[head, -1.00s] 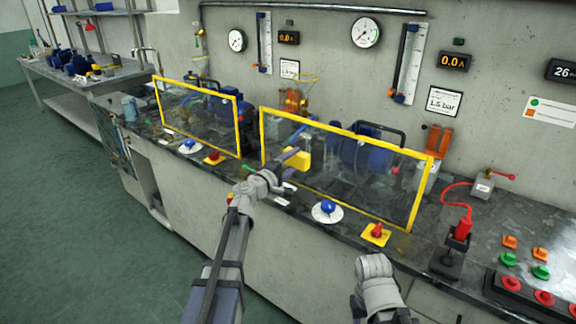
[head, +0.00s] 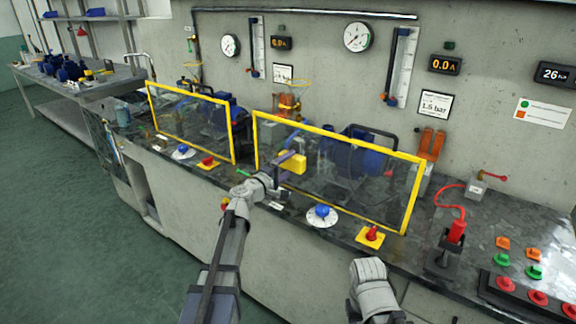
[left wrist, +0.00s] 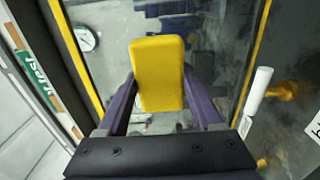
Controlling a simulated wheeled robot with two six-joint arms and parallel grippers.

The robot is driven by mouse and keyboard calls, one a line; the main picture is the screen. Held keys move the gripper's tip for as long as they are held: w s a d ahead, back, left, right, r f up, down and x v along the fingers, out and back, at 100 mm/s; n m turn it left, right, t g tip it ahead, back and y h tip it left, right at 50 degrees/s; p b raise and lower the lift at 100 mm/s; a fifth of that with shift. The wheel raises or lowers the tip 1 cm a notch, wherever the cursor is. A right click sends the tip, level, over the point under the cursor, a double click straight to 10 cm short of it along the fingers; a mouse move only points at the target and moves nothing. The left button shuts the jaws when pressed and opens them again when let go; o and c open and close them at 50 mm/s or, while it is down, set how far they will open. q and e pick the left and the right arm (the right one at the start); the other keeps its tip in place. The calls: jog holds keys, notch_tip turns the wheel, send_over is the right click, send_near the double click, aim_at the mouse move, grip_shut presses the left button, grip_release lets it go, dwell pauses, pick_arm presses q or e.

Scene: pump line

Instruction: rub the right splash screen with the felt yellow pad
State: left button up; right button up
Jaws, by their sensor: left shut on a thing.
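The felt yellow pad (head: 292,162) is a small block held upright in my left gripper (head: 283,160). It also shows in the left wrist view (left wrist: 158,73), between the two purple fingers, which are shut on its sides. The right splash screen (head: 345,190) is a clear panel in a yellow frame on the bench. The pad is in front of its left part, near or against the panel; I cannot tell whether it touches. Cloudy marks show on the panel in the left wrist view (left wrist: 215,45). A grey part of my right arm shows low in the head view, its gripper out of sight.
A second yellow-framed screen (head: 190,122) stands to the left. A blue knob (head: 322,211) and a red switch on a yellow plate (head: 371,236) sit before the right screen. A red-cabled plug (head: 456,232) and several buttons are farther right.

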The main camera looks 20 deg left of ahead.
aim_at(298, 168)
pick_arm(q)
jog(key=shift+w+d, duration=0.2)
jog(key=shift+w, duration=0.45)
jog(key=shift+d, duration=0.1)
jog(key=shift+s+d, duration=0.35)
jog(key=shift+d, duration=0.35)
jog(key=shift+s+d, duration=0.3)
jog(key=shift+d, duration=0.4)
jog(key=shift+s+d, duration=0.1)
jog(key=shift+d, duration=0.15)
jog(key=shift+s+d, duration=0.25)
jog(key=shift+d, duration=0.65)
jog(key=shift+s+d, duration=0.25)
jog(key=shift+d, duration=0.6)
jog(key=shift+d, duration=0.1)
jog(key=shift+s+d, duration=0.35)
jog(key=shift+d, duration=0.5)
jog(key=shift+s+d, duration=0.3)
jog(key=shift+d, duration=0.5)
jog(key=shift+w, duration=0.1)
